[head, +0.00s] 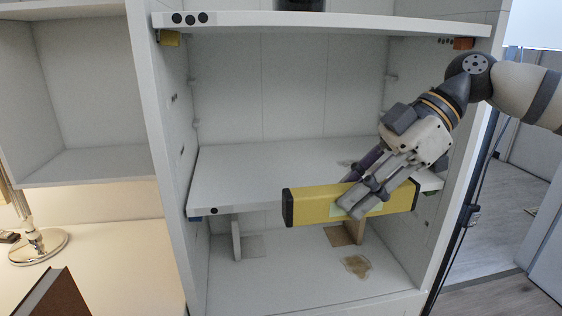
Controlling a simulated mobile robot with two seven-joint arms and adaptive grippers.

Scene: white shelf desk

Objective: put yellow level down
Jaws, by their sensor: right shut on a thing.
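The yellow level (310,206) is a long yellow bar with dark end caps. It lies roughly level across the front of the middle shelf board (240,180) of the white shelf unit. My right gripper (358,203) reaches in from the right and is shut on the level, right of its middle. The fingers cover part of the level. I cannot tell whether the level touches the board. My left gripper is not in view.
The upper shelf board (330,22) runs above my right arm. The lower compartment floor (270,285) is mostly clear, with a brown patch (356,266) on it. A lamp base (40,246) and a brown book-like object (50,297) are at the left.

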